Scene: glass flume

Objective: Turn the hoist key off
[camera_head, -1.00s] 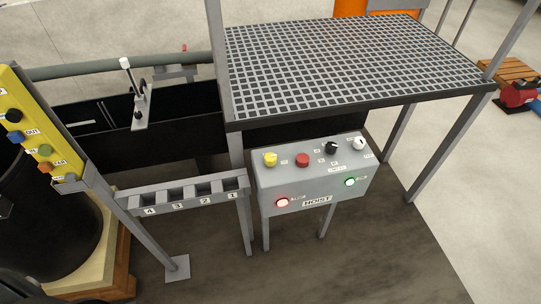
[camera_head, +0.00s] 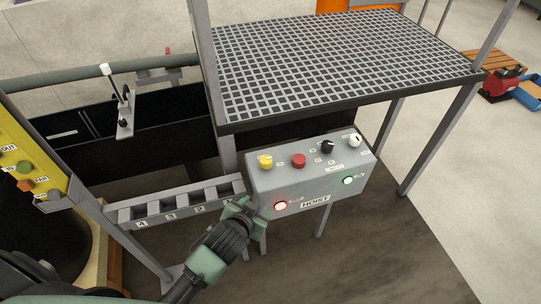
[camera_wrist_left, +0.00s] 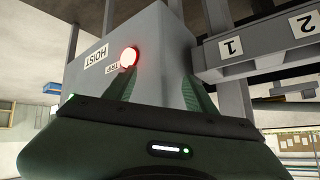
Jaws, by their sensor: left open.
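The grey hoist control box (camera_head: 260,190) stands on legs under the grating platform, with a label reading HOIST. On its sloped top are a yellow knob (camera_head: 265,162), a red knob (camera_head: 298,160), a black knob (camera_head: 327,146) and a white knob (camera_head: 354,140). A red light (camera_head: 281,206) and a green light (camera_head: 348,181) glow on its front. I cannot tell which control is the key. My left gripper (camera_head: 246,207) is open and empty, near the box's lower left corner. In the left wrist view the box (camera_wrist_left: 150,50) shows beyond the open fingers (camera_wrist_left: 160,92). The right gripper is out of view.
A grey slotted rack (camera_head: 185,210) with numbered slots sits directly left of the box. The grating platform (camera_head: 340,65) overhangs behind, on grey posts. A yellow button panel (camera_head: 25,160) is at the left. Open floor (camera_head: 420,230) lies to the right.

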